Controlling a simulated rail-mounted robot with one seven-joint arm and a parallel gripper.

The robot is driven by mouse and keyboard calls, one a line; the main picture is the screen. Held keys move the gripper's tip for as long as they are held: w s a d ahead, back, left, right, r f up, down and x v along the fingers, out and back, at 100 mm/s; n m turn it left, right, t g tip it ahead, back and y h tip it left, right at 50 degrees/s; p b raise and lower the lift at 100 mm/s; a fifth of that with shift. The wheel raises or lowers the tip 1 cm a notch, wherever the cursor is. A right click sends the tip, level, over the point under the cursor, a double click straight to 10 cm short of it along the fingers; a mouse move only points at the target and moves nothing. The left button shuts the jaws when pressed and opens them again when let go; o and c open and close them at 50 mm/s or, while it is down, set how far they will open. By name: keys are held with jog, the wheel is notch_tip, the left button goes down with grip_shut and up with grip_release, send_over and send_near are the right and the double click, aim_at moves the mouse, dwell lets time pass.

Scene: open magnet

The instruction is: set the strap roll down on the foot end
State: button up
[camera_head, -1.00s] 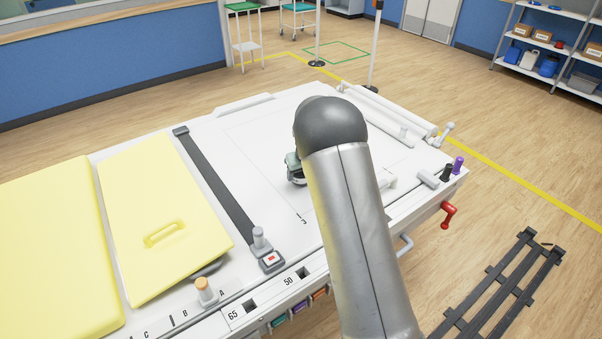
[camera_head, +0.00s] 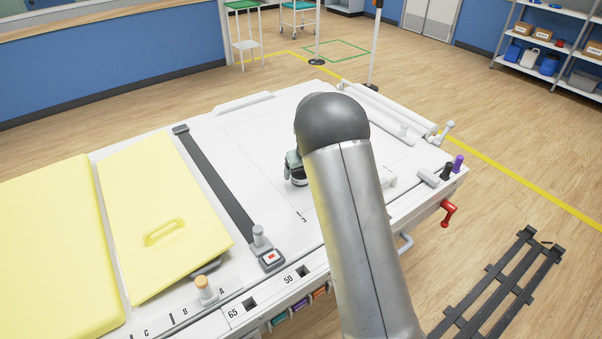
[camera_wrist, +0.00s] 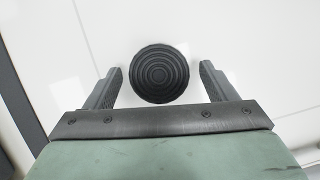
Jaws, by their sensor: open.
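The strap roll is a dark round coil with concentric rings in the wrist view (camera_wrist: 159,74). It lies on the white table surface (camera_wrist: 230,40), just ahead of and between the fingers. My gripper (camera_wrist: 163,82) is open, with a finger to each side of the roll and a gap visible on both sides.
A dark strap (camera_head: 215,185) with a buckle crosses the table left of my arm. A yellow pad with a handle (camera_head: 160,225) lies further left. White rails (camera_head: 385,112) and a purple-topped knob (camera_head: 458,163) stand at the right edge. The white area behind my gripper is clear.

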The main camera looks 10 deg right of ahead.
jog(key=a+v, duration=0.1)
jog(key=v, duration=0.9)
jog(key=s+r+n+g, duration=0.1)
jog(key=s+n+g, duration=0.1)
jog(key=s+n, duration=1.4)
jog(key=s+r+n+g+h, duration=0.1)
jog(key=s+n, duration=1.6)
jog(key=s, duration=0.7)
jog(key=shift+r+n+g+b, duration=0.3)
jog(key=shift+r+g+b, duration=0.1)
jog(key=shift+b, duration=0.05)
